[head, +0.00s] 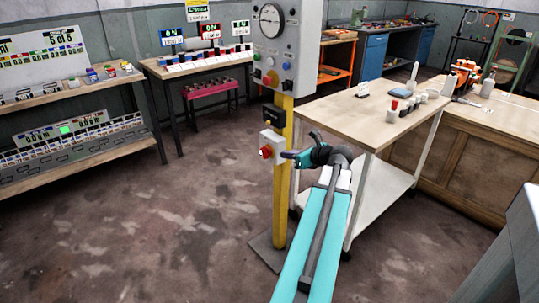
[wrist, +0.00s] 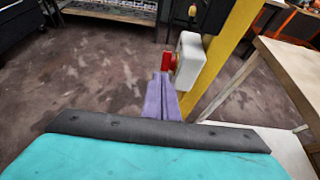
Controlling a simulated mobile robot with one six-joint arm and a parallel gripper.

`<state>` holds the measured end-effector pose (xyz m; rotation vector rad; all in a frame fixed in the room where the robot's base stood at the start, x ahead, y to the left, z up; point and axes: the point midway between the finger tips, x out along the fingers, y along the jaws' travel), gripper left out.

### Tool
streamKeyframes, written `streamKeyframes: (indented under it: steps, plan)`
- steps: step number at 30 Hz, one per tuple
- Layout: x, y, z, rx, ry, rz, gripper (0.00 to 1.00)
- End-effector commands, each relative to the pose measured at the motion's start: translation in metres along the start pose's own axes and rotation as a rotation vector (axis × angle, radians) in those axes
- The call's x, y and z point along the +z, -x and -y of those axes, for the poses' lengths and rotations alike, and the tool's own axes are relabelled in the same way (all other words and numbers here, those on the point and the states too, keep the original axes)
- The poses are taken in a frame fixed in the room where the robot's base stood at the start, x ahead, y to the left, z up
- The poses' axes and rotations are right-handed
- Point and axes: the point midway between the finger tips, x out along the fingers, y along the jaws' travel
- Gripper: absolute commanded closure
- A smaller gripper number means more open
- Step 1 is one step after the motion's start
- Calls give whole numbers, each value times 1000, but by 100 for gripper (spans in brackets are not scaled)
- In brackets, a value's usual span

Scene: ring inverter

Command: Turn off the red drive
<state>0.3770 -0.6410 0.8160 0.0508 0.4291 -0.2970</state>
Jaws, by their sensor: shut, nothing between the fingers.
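In the head view, a red-framed display (head: 208,31) reading ON stands on the back table, between a blue-framed display (head: 171,36) also reading ON and a green-framed one (head: 240,28). A white box (head: 275,138) with a red knob (head: 266,152) is fixed low on a yellow post. My gripper (head: 287,154) is shut and empty, its tip close to this box. In the wrist view, the purple fingers (wrist: 162,80) lie together just below the red knob (wrist: 168,61) and beside the white box (wrist: 189,60). I cannot tell whether they touch the knob.
The yellow post (head: 283,190) carries a grey panel (head: 287,45) with a gauge and buttons. A wooden-topped table (head: 345,115) with small items stands close on the right. A shelf unit (head: 80,158) stands at left. The floor (head: 150,230) at front left is clear.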

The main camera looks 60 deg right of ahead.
Motion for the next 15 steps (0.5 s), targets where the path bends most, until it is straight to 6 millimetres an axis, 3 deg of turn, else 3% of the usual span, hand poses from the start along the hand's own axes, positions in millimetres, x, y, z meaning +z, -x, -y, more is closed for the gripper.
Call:
streamKeyframes:
  steps: [4,15]
  plan:
    - [4,9,9,-16,-24,16,100]
    - [4,7,8,-15,-23,15,100]
